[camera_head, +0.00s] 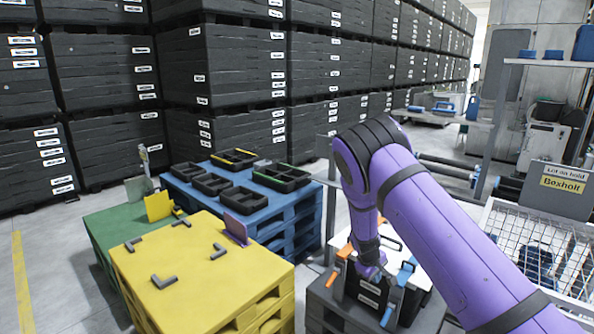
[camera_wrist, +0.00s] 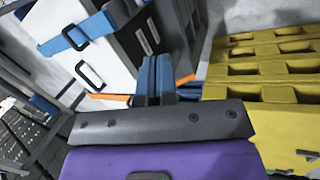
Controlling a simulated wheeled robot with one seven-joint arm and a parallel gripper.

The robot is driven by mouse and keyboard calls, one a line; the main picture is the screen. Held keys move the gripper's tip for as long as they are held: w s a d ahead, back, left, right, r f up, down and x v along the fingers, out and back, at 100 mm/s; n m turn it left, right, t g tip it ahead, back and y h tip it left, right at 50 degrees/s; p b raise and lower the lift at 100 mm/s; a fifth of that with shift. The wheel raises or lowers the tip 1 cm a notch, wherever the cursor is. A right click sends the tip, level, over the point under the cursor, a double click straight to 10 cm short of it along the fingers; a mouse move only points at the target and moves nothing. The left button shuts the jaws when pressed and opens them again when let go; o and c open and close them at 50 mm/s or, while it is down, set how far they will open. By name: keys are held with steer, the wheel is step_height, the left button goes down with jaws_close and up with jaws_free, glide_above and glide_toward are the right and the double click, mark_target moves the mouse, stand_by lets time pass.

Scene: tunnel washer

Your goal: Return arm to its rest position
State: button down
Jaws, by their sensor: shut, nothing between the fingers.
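My purple arm (camera_head: 430,215) reaches out from the lower right and bends down at its elbow. My gripper shows in the wrist view (camera_wrist: 157,78), with its two blue fingers together and nothing between them. The case also shows in the wrist view (camera_wrist: 112,55), just beyond and left of the fingers. Whether the fingers touch it cannot be told.
The case stands on a dark stand (camera_head: 325,305). A yellow pallet stack (camera_head: 200,275) is to its left, with a blue pallet stack (camera_head: 300,215) carrying black trays behind. A wire basket (camera_head: 545,250) with a "Boxholt" sign (camera_head: 563,184) is at right. Dark crates (camera_head: 235,70) line the back.

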steer(key=s+d+r+m+y, duration=0.1)
steer(key=s+r, duration=0.4)
steer(key=r, duration=0.7)
steer(key=s+d+r+m+t+y, duration=0.15)
steer(key=s+r, duration=0.35)
steer(key=r, duration=0.6)
steer(key=s+r+m+y, duration=0.15)
steer(key=s+r, duration=0.35)
steer(key=r, duration=0.7)
steer(key=s+r+m, duration=0.1)
steer(key=s+r, duration=0.2)
steer(key=s, duration=0.6)
steer(key=s+d+r+m+t, duration=0.1)
steer(key=s+r, duration=0.3)
steer(key=s, duration=0.6)
steer(key=s+r+t, duration=0.1)
steer(key=s+r, duration=0.3)
steer(key=s, duration=0.6)
steer(key=shift+d+r+m, duration=0.2)
steer(key=shift+d+m, duration=0.2)
